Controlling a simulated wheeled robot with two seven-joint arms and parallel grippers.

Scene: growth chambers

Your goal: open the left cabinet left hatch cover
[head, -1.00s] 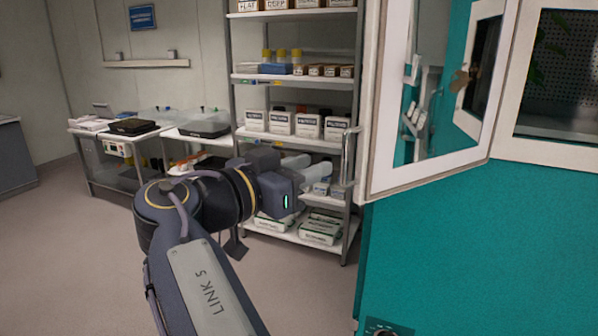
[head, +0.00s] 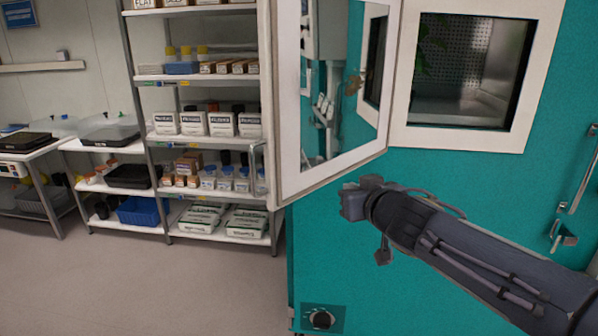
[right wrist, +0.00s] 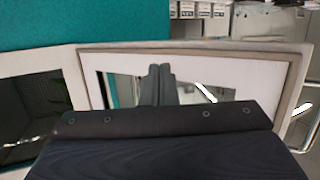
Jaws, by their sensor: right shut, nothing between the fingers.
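The hatch cover (head: 290,110) is a white frame with a glass pane, standing swung out to the left from its window opening (head: 465,85) in the teal cabinet (head: 470,210). Its handle (head: 258,170) shows at the free left edge. My right gripper (head: 349,203) is just below the cover's lower edge in the head view, its fingers hard to make out there. In the right wrist view its fingers (right wrist: 158,82) are shut and empty, in front of the cover (right wrist: 190,60); contact cannot be told. My left gripper is not in view.
A metal shelf rack (head: 148,180) with boxes and bottles stands to the left behind the cover. A fixed bar handle (head: 578,175) is on the cabinet at the right. A black knob (head: 321,320) sits low on the cabinet. The floor (head: 130,285) at lower left is clear.

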